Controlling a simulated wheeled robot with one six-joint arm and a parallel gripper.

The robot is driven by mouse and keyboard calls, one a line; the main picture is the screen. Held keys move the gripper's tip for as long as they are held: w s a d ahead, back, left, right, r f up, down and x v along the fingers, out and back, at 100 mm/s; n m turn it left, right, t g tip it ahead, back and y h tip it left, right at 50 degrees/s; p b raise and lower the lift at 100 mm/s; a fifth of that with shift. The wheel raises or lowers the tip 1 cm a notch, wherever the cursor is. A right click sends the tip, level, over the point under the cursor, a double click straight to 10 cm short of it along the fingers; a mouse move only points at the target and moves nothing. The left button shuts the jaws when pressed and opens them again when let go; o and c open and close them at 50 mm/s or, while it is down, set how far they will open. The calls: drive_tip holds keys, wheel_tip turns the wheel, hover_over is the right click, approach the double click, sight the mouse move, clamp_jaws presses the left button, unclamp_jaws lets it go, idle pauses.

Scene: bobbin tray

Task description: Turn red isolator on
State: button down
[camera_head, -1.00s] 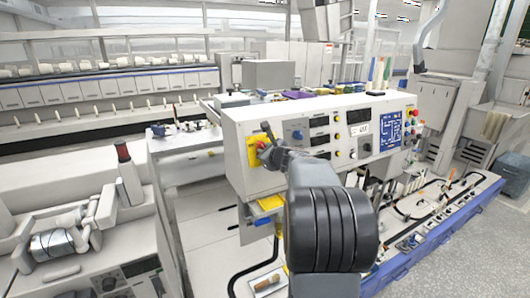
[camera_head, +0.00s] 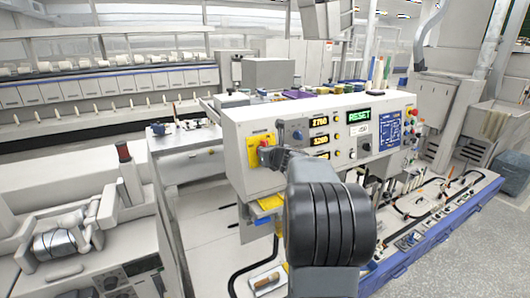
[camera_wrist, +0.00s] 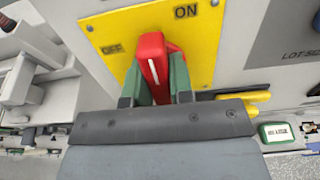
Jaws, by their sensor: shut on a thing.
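The red isolator handle (camera_wrist: 152,62) stands out from a yellow plate (camera_wrist: 203,52) in the wrist view. The plate carries the words OFF at left and ON at upper right. A white line runs along the handle. My gripper (camera_wrist: 160,82) is shut on the handle, with a green-lined finger on each side. In the head view my gripper (camera_head: 266,155) reaches the yellow plate (camera_head: 256,141) on the left of the control panel (camera_head: 240,175) and hides most of the handle. The panel displays (camera_head: 359,115) are lit.
A blue knob (camera_head: 297,135) and other buttons sit right of the plate. A blue-edged bench (camera_head: 440,235) with small parts lies at lower right. A grey machine with a reel (camera_head: 55,243) stands at left. The floor at far right looks clear.

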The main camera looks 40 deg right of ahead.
idle(0.3)
drive_tip(key=c, duration=1)
unclamp_jaws()
drive_tip(key=b+v, duration=0.1)
drive_tip(key=v, duration=1.2)
drive_tip(key=shift+s, duration=0.4)
